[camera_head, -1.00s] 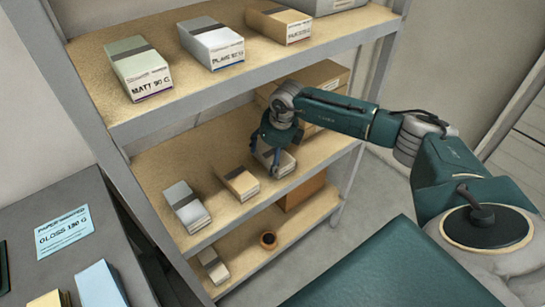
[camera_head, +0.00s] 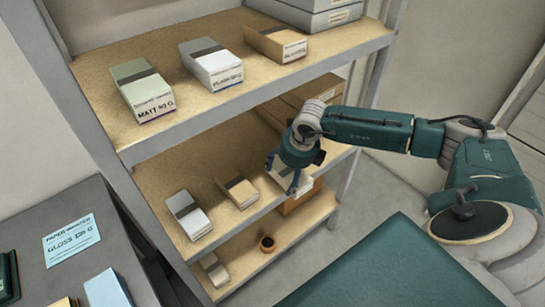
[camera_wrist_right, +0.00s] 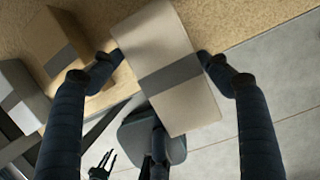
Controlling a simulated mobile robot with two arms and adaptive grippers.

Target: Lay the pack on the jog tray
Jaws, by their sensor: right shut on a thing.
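My right gripper (camera_head: 297,185) is shut on a pale beige pack (camera_head: 278,170) with a dark grey band. It holds the pack at the front edge of the middle shelf. In the right wrist view the pack (camera_wrist_right: 158,55) sits between the two fingers (camera_wrist_right: 160,75), one against each long side, and it reaches out past the shelf edge. Any label on it is hidden. A small dark claw low in the right wrist view looks like my left gripper (camera_wrist_right: 103,165), with its fingers apart and empty. I cannot make out a jog tray for sure in these views.
A white pack (camera_head: 188,215) and a tan pack (camera_head: 237,192) lie on the middle shelf (camera_head: 155,180). Labelled packs stand on the top shelf (camera_head: 100,70). A roll (camera_head: 267,243) is on the bottom shelf. A desk (camera_head: 40,215) at left bears a blue GLOSS card (camera_head: 71,240).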

